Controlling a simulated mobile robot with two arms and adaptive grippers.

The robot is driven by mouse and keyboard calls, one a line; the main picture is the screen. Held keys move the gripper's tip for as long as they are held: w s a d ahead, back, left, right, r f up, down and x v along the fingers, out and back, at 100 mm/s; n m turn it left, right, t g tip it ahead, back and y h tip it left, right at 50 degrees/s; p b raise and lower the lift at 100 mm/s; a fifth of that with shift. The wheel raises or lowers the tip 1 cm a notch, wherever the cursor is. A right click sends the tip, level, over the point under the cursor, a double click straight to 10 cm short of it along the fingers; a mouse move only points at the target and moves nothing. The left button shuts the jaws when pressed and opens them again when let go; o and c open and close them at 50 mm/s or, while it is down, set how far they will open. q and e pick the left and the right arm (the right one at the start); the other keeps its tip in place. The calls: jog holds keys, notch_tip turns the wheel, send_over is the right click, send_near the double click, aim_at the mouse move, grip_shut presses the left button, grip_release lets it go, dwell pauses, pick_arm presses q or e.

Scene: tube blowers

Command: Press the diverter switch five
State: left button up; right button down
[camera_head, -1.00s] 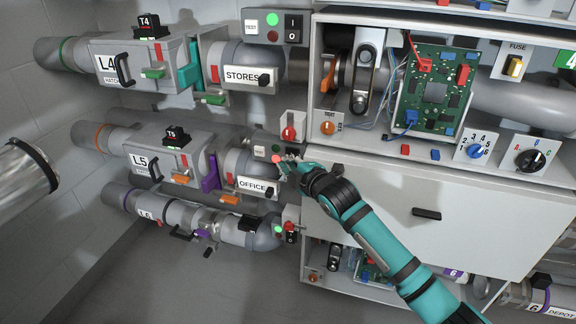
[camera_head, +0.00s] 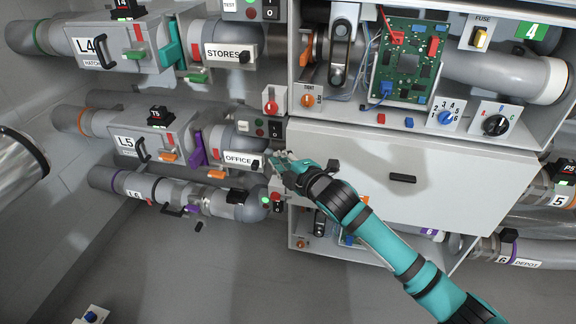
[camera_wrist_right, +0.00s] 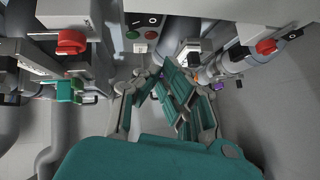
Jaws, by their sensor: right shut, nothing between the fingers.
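The control box on the L5 OFFICE line (camera_head: 268,119) has a white test patch, two small round lamps and a black rocker switch (camera_head: 275,129). My right gripper (camera_head: 280,160) is just below this box and in front of the right end of the OFFICE pipe. Its fingers are shut and empty. In the right wrist view, the fingertips (camera_wrist_right: 158,76) are near a box with a black rocker (camera_wrist_right: 145,20), a green and a red round part, and a white patch. A gap shows between fingertips and rocker. My left gripper is not in view.
A red knob (camera_head: 270,101) sits just above the L5 box. The white cabinet panel (camera_head: 345,165) with a black handle (camera_head: 403,178) is right of my gripper. The L6 pipe (camera_head: 215,202) runs below, and a silver cylinder (camera_head: 22,160) is at the left edge.

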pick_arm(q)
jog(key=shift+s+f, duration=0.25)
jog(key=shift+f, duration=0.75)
pick_arm(e)
jog(key=shift+f+v, duration=0.2)
jog(key=shift+v, duration=0.8)
jog(key=shift+f+v, duration=0.15)
jog(key=shift+v, duration=0.85)
jog(key=shift+s+a, duration=0.1)
jog(key=shift+s, duration=0.05)
